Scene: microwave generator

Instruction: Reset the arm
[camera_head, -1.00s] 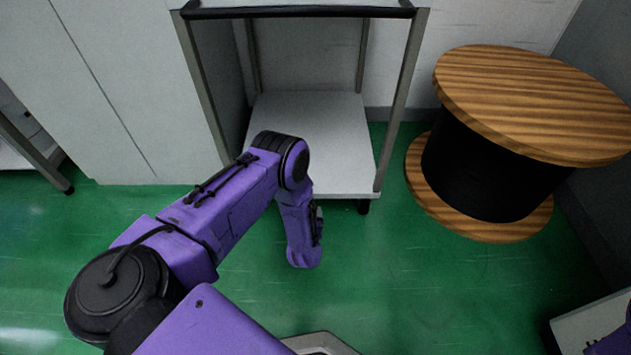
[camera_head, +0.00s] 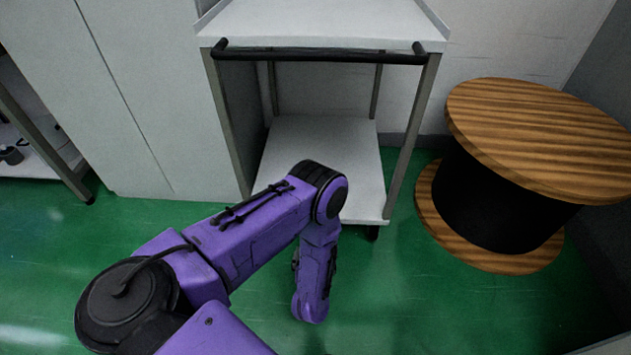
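My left arm (camera_head: 250,240) is purple with black joints and comes in from the lower left. Its elbow is bent in front of the cart, and the forearm (camera_head: 315,280) hangs down over the green floor. The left gripper does not show; it is hidden below or behind the forearm. My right arm and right gripper are out of view. No object is seen held.
A metal cart (camera_head: 330,20) with a black handle bar and an empty lower shelf stands ahead. A wooden cable spool (camera_head: 540,135) stands to its right. A pale cabinet (camera_head: 110,100) is at left. Green floor (camera_head: 430,310) is clear at front right.

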